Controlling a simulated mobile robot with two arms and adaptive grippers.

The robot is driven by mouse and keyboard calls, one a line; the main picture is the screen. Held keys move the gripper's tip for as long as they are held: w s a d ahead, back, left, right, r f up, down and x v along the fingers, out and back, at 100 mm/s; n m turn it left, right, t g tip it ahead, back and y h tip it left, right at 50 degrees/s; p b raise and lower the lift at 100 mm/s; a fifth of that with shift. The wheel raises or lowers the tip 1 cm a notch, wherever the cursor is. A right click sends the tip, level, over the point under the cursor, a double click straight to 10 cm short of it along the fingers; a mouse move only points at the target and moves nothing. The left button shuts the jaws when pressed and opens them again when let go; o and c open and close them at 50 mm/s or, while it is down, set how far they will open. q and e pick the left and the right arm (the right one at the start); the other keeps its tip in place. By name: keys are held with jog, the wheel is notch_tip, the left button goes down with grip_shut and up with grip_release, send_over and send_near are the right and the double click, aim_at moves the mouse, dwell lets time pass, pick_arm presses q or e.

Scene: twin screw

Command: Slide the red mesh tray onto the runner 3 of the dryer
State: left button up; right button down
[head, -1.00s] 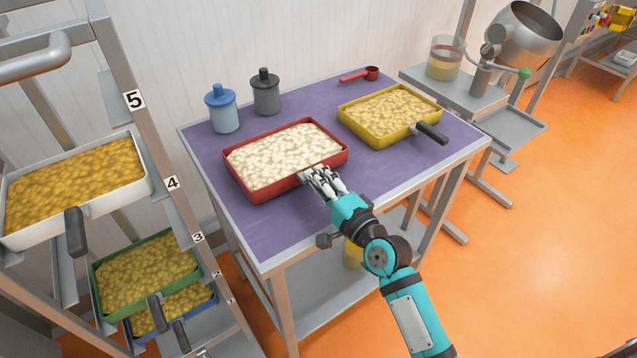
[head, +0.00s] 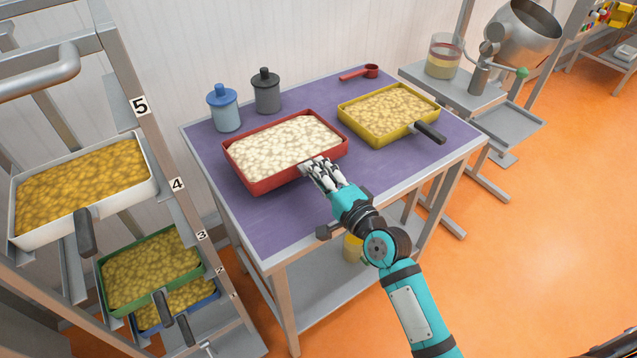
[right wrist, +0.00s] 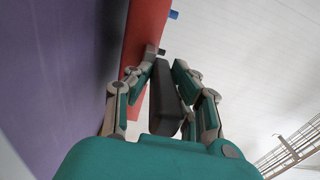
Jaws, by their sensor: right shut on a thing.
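The red mesh tray (head: 262,186), filled with pale pieces, is level at the front left of the purple table top (head: 290,228), apparently just above it. My right gripper (head: 318,172) is shut on its dark handle, which shows between the fingers in the right wrist view (right wrist: 165,98). The fingers mostly hide the handle in the head view. The dryer (head: 125,75) is the metal rack at left, with labels 5, 4, 3 and 2 on its post. Label 3 (head: 201,235) is beside an empty-looking gap between the white and green trays. My left gripper is not visible.
A white tray (head: 28,238) sits in the rack near label 4; green (head: 112,298) and blue (head: 150,329) trays sit below, handles outward. A yellow tray (head: 377,139), blue-lidded jar (head: 224,112), dark jar (head: 266,95) and red scoop (head: 362,73) are on the table.

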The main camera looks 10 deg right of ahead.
jog(key=shift+s+d+r, duration=0.1)
jog(key=shift+p+v, duration=0.3)
jog(key=shift+v, duration=2.1)
jog(key=shift+s+d, duration=0.15)
jog(key=shift+s, duration=0.3)
jog(key=b+v, duration=0.3)
jog(key=v, duration=1.3)
jog(key=shift+b, duration=0.3)
jog(key=shift+s, duration=0.1)
